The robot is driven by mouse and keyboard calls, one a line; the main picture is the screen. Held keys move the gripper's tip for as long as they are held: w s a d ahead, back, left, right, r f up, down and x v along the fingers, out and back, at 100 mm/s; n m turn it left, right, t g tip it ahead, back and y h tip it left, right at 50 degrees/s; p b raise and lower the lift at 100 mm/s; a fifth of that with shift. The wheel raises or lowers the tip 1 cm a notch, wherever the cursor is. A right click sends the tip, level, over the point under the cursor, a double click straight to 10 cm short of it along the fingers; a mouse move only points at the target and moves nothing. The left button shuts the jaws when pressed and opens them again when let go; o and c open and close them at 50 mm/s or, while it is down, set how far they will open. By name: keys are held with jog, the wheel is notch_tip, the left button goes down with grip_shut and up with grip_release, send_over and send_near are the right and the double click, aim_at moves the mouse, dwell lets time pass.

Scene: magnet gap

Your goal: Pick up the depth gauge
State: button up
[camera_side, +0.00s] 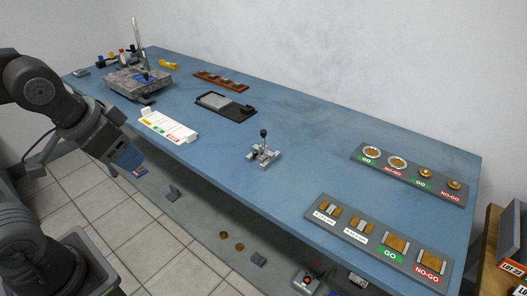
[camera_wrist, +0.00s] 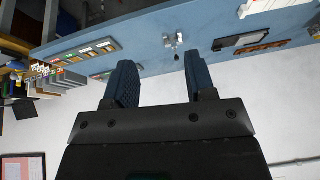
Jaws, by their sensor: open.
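I cannot tell for sure which item is the depth gauge. A small bright metal device (camera_side: 264,154) with an upright post and black knob stands alone mid-bench. It also shows in the wrist view (camera_wrist: 173,42), small and far beyond the fingertips. Small gauge-like items (camera_side: 122,54) stand at the bench's far left end, too small to make out. My gripper (camera_side: 130,160) is off the bench's near left edge, apart from everything on it. In the wrist view my gripper (camera_wrist: 160,78) has two blue fingers spread wide with nothing between them.
The blue bench (camera_side: 315,165) has free room around the metal device. A granite block with a tall post (camera_side: 137,82), a white labelled tray (camera_side: 168,126), a dark tray (camera_side: 224,106) and a brown rack (camera_side: 220,81) lie left. Grey GO/NO-GO boards (camera_side: 412,174) lie right.

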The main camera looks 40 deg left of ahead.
jog(key=w+a+f+m+g+y, duration=0.35)
jog(key=w+m+y, duration=0.25)
jog(key=w+m, duration=0.3)
jog(key=m+t+y, duration=0.6)
jog(key=m+t, duration=0.5)
jog(key=m, duration=0.6)
send_near(264, 133)
jog(key=x, duration=0.7)
jog(key=shift+s+a, duration=0.2)
jog(key=shift+a, duration=0.2)
jog(key=shift+w+d+x, duration=0.1)
jog(key=shift+x, duration=1.25)
jog(key=shift+w+d+x, duration=0.15)
jog(key=shift+x, duration=1.2)
grip_shut()
